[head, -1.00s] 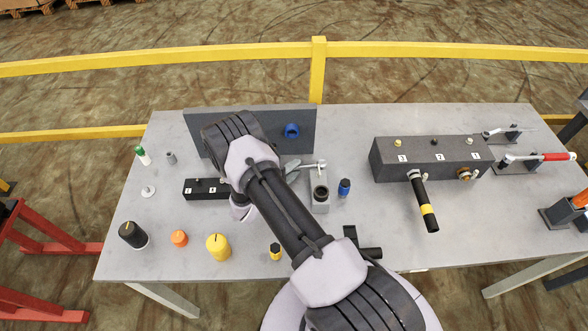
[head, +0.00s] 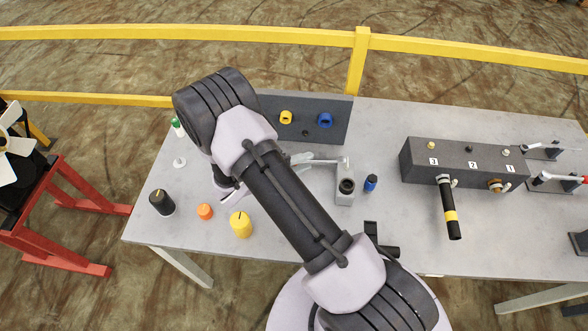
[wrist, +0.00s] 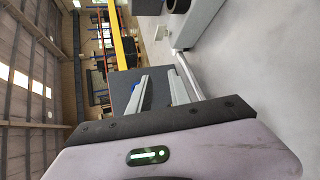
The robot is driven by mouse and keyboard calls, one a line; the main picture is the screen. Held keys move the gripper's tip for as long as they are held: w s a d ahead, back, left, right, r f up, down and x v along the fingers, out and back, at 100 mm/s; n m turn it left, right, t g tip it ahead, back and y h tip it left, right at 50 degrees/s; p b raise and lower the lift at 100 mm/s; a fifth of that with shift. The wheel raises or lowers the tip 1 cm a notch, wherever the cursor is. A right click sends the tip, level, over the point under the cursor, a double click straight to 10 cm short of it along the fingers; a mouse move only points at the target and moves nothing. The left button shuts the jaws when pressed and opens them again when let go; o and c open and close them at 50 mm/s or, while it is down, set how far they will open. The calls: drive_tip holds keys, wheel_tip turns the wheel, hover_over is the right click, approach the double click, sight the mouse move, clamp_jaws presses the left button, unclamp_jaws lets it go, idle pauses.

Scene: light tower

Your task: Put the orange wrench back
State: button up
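I cannot make out an orange wrench in either view. A dark grey upright panel (head: 337,108) stands at the back of the table, with a yellow ring-like holder (head: 286,117) and a blue one (head: 325,120). My arm hides its left part. In the wrist view my gripper (wrist: 158,86) is open, its two grey fingers apart, with the dark panel (wrist: 122,88) showing between and beside them. I see nothing held. In the head view my arm hides most of the gripper.
A grey block with a round dark socket (head: 346,187) and a blue-black cylinder (head: 371,183) stand right of my arm. Orange (head: 205,212), yellow (head: 241,226) and black (head: 162,203) cylinders stand at left. A numbered dark box (head: 465,165) is at right. A yellow rail (head: 200,34) runs behind.

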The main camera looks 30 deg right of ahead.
drive_tip(key=s+a+r+m+g+y, duration=0.1)
drive_tip(key=s+r+m+g+y, duration=0.15)
drive_tip(key=s+r, duration=0.45)
drive_tip(key=s+a+r+m+g+y, duration=0.15)
drive_tip(key=s+r+m+y, duration=0.25)
drive_tip(key=r, duration=0.7)
drive_tip(key=s+a+r+m+t+y, duration=0.2)
drive_tip(key=s+a+r+t+y, duration=0.5)
drive_tip(key=a+r, duration=0.6)
drive_tip(key=shift+s+a+m+y, duration=0.15)
drive_tip(key=shift+s+m+y, duration=0.2)
drive_tip(key=shift+s+y, duration=0.8)
drive_tip(key=shift+f, duration=0.1)
